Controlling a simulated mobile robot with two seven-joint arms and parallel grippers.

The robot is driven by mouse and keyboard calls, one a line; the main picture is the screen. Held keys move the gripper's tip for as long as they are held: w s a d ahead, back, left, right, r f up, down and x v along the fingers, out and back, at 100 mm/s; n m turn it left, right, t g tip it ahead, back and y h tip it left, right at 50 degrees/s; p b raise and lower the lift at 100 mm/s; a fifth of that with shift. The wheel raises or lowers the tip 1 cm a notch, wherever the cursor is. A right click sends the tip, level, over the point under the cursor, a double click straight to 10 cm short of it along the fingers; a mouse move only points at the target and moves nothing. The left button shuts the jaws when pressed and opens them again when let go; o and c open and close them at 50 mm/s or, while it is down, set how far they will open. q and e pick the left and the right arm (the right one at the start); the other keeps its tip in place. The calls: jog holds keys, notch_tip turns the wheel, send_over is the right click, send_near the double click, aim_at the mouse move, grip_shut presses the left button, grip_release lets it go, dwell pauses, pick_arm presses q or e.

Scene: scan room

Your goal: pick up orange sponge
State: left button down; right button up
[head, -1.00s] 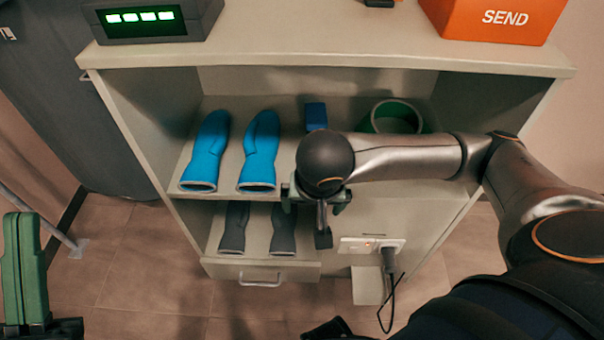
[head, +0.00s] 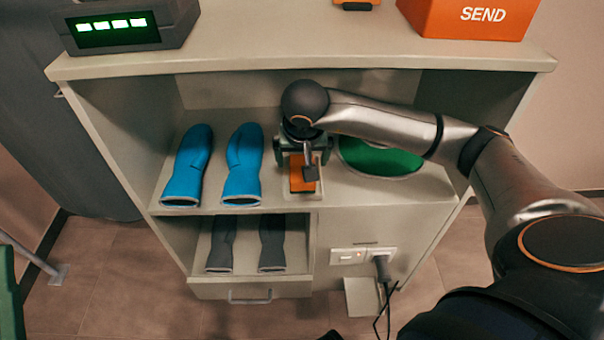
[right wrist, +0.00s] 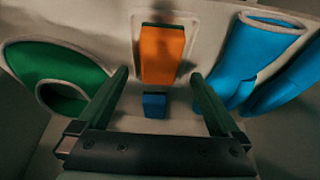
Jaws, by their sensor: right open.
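The orange sponge (head: 301,179) lies on a small pale tray (head: 318,195) on the upper shelf, partly covered by my right gripper in the head view. In the right wrist view the sponge (right wrist: 162,58) shows whole, with a dark green strip at its top end. My right gripper (head: 303,158) is open and empty over the sponge. In the wrist view its green fingertips (right wrist: 160,76) stand on either side of the sponge, apart from it.
A small blue block (right wrist: 154,105) shows close to the sponge. Grey gloves (head: 271,244) are on the lower shelf.

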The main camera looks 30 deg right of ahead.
pick_arm(q)
jog(key=shift+d+f+b, duration=0.15)
jog(key=shift+f+b, duration=0.3)
jog(key=shift+f, duration=0.45)
pick_arm(e)
jog(key=x, duration=0.4)
jog(key=shift+s, duration=0.1)
jog(key=shift+f, duration=0.15)
jog(key=c, duration=1.3)
